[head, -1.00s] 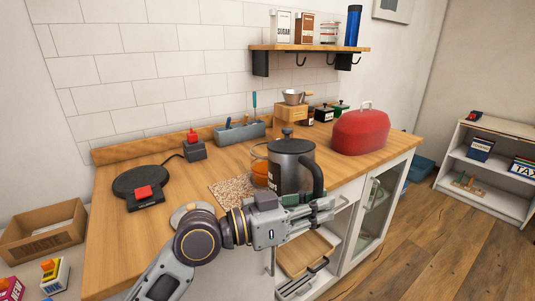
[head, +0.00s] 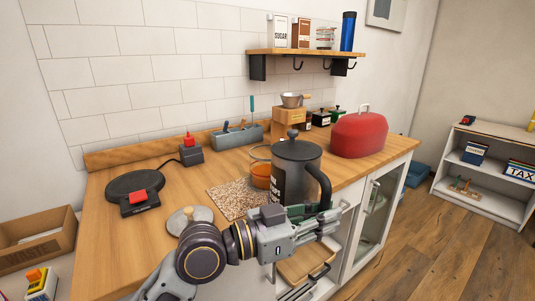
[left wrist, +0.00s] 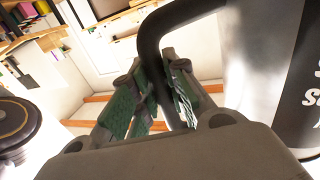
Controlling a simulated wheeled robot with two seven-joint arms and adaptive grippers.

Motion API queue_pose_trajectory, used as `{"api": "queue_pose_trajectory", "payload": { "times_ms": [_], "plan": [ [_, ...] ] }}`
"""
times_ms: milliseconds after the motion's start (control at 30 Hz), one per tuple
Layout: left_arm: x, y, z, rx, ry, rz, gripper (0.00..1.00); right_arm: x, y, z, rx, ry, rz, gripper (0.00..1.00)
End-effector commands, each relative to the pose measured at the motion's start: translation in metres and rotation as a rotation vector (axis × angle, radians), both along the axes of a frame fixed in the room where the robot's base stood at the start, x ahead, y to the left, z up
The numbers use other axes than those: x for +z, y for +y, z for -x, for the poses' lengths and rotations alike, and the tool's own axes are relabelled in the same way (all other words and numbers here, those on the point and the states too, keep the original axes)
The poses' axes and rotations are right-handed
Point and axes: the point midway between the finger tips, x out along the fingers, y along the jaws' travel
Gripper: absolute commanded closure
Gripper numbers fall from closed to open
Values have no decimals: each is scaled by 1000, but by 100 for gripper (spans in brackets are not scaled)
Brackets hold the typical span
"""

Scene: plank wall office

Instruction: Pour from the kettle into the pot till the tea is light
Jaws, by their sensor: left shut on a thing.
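The dark grey kettle (head: 285,187) has a lid with a round knob, pale lettering and a black handle (head: 321,185). It looks about upright in the head view, at the counter's front. My left gripper (head: 330,220) is shut on the handle, whose black bar (left wrist: 152,45) passes between the fingers in the left wrist view. The kettle's lettered side (left wrist: 290,75) fills the right of that view. The glass pot (head: 261,172), with orange tea in it, stands behind the kettle and is partly hidden by it. My right gripper is not in view.
A black round plate (head: 135,185) is further left. A red bread bin (head: 358,136) stands at the right. Bare counter (head: 110,235) shows at front left.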

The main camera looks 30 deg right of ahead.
Motion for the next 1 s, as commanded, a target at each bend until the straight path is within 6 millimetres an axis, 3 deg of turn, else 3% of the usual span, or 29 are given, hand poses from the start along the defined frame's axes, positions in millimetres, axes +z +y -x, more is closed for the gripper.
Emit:
{"api": "queue_pose_trajectory", "payload": {
  "times_ms": [467,1000],
  "plan": [
    [9,0,0,1,-7,9,100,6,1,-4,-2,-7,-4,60],
    [44,1,0,1,-7,9,100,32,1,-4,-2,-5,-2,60]
  ]
}}
